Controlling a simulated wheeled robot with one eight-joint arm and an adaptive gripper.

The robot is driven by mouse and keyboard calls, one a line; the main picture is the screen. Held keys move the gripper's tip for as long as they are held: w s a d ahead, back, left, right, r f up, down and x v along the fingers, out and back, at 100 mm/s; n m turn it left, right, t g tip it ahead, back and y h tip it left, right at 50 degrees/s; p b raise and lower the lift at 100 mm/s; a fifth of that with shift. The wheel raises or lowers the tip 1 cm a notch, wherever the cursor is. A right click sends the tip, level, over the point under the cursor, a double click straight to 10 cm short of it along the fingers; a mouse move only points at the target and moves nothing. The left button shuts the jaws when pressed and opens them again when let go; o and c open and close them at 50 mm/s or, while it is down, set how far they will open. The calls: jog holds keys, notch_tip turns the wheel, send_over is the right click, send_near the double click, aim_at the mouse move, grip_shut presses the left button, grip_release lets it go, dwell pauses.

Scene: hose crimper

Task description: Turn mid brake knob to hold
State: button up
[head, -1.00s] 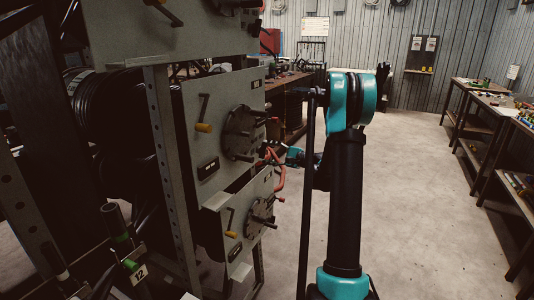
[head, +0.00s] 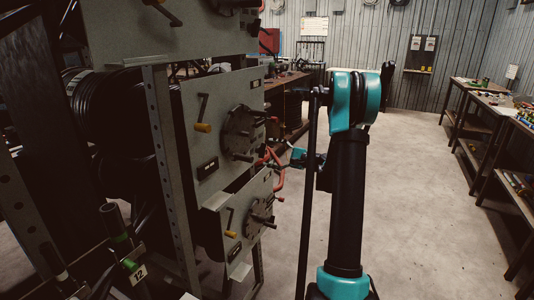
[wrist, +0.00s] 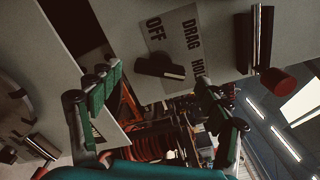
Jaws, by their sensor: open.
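The mid brake knob (wrist: 160,67) is a dark, elongated knob on a pale label plate (wrist: 178,38) in the wrist view. The plate reads OFF, DRAG and a partly hidden HOLD. I cannot tell exactly which mark the knob points at. My gripper (wrist: 158,98) is open, with its green-padded fingers apart, one toward each side below the knob in the picture. Nothing is between the pads. In the head view my teal gripper end (head: 299,157) is just right of the mid panel (head: 215,145), and the knob cannot be made out there.
A dark bar handle with a red end (wrist: 278,80) sticks out right of the knob. In the head view, a yellow-gripped lever (head: 203,127) and a round hub (head: 240,132) sit on the mid panel. The lower panel (head: 240,215) is close below. Open floor lies to the right.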

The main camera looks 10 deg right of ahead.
jog(key=v, duration=1)
jog(key=shift+a, duration=0.15)
jog(key=s+a+f+n+g+h, duration=0.35)
jog(key=s+a, duration=0.25)
jog(key=s, duration=0.2)
jog(key=s+a+f+n+g+h, duration=0.2)
jog(key=s+a+f+n+h, duration=0.15)
jog(key=s+a, duration=0.35)
jog(key=s+d+f+n+h, duration=0.3)
jog(key=s+f, duration=0.1)
jog(key=s, duration=0.5)
jog(key=s+d+f+n+h, duration=0.3)
jog(key=s+d+f+h, duration=0.1)
jog(key=s, duration=0.6)
jog(key=shift+g+h, duration=0.3)
jog(key=shift+g, duration=0.15)
